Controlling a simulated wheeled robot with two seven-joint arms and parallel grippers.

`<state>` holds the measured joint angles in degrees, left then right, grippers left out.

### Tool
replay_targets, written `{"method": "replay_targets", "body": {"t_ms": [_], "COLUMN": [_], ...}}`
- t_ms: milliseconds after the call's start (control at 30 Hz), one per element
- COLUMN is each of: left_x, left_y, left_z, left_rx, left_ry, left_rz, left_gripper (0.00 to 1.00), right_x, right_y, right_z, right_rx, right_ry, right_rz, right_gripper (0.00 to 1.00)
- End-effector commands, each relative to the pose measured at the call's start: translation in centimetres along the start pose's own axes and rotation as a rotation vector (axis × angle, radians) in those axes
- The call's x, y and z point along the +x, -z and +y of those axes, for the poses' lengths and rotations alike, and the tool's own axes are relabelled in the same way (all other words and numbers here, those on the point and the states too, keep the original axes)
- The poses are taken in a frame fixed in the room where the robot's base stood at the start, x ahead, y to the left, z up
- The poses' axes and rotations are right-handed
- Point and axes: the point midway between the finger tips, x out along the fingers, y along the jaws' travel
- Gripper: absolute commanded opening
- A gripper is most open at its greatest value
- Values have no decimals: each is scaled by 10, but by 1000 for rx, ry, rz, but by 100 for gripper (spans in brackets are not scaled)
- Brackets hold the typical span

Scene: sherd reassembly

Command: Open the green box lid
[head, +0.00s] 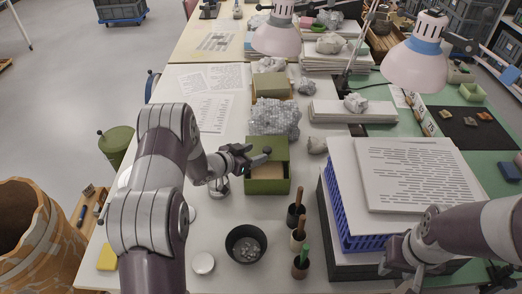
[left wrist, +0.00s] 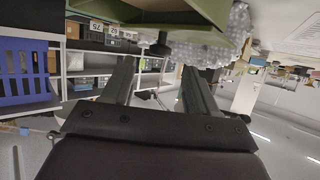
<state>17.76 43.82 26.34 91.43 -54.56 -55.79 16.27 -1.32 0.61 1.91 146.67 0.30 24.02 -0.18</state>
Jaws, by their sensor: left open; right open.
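The green box (head: 267,187) stands on the white table in the middle of the head view. Its lid (head: 274,146) looks tilted up at the back, and the tan inside (head: 266,171) shows at the front. In the left wrist view the green lid (left wrist: 190,12) is at the top, with a dark knob (left wrist: 160,48) below it. My left gripper (head: 254,157) is open at the lid's left front; its fingers (left wrist: 158,85) are apart with nothing seen between them. I cannot tell whether they touch the lid. My right gripper (head: 392,270) is open beside the paper stack.
A grey bubble-wrapped bundle (head: 274,117) lies behind the box. A black bowl (head: 246,244) and several wooden-handled tools in dark holders (head: 297,215) stand in front. A blue crate (head: 340,215) with a paper stack (head: 410,170) is at the right. Lamps (head: 415,66) hang behind.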

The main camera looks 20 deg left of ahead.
Motion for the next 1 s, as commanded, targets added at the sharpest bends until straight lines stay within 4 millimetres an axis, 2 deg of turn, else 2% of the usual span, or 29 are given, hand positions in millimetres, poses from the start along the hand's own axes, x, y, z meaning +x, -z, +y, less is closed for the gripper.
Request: {"method": "replay_targets", "body": {"t_ms": [100,200,333,567,733,767,867,1000], "left_x": [24,36,43,44,43,43,44,57], "left_y": [0,0,0,0,0,0,0,2], "left_z": [1,0,0,0,0,0,-1,-14], "left_rx": [1,2,1,1,1,1,1,3], "left_ry": [-2,0,0,1,1,1,1,0], "left_rz": [0,-1,-1,-1,-1,-1,0,2], "left_gripper": [58,58,58,58,3,0,0,0], "right_x": [-2,-2,-2,-2,-2,-2,-2,7], "right_y": [0,0,0,0,0,0,0,-1], "right_z": [0,0,0,0,0,0,0,0], "right_rx": [0,0,0,0,0,0,0,0], "right_ry": [0,0,0,0,0,0,0,0], "right_rz": [0,0,0,0,0,0,0,0], "right_gripper": [43,43,43,43,43,43,43,43]}}
